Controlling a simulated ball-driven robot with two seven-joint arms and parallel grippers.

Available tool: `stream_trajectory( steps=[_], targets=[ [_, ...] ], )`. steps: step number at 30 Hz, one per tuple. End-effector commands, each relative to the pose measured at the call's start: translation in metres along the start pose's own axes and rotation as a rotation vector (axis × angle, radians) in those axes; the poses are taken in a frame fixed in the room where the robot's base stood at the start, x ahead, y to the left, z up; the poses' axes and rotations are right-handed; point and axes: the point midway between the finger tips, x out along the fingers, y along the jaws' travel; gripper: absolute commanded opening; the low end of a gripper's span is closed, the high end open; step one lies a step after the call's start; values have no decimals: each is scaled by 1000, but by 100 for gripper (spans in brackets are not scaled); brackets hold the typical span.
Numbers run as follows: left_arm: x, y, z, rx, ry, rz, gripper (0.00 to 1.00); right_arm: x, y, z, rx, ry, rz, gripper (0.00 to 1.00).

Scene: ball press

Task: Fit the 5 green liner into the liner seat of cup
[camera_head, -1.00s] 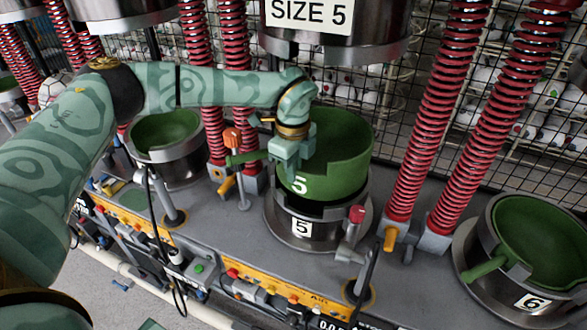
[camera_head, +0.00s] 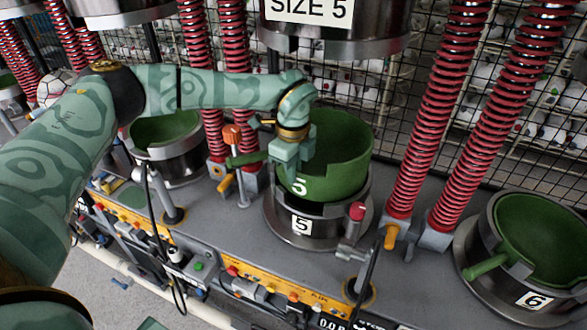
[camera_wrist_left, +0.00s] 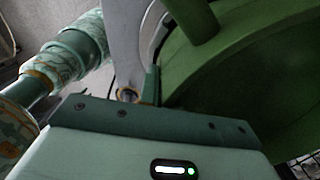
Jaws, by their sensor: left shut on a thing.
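The green liner (camera_head: 340,178), marked 5, is a round bowl-like piece with a handle sticking out to the left. It stands upright above the metal cup (camera_head: 300,228), also marked 5, with its lower part inside the cup's rim and a dark gap showing at the front. My left gripper (camera_head: 287,168) is shut on the green liner at its left side wall, near the handle. My right gripper is not in view.
A press head (camera_head: 335,35) labelled SIZE 5 hangs above the liner. Red springs (camera_head: 430,120) stand right of the cup. Another cup with a green liner (camera_head: 540,235), marked 6, is at the right, and one (camera_head: 165,130) is behind my arm. A red-knobbed lever (camera_head: 356,212) stands at the cup's front right.

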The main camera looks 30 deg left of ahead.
Motion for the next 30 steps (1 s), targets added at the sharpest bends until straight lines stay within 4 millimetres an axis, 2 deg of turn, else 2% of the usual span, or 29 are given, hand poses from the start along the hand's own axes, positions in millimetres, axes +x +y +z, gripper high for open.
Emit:
stream_trajectory(
  steps=[12, 30],
  targets=[
    [16, 0, 0, 0, 0, -3, 0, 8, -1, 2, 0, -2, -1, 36],
    [22, 0, 0, 1, 0, -3, 0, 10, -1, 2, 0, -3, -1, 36]
  ],
)
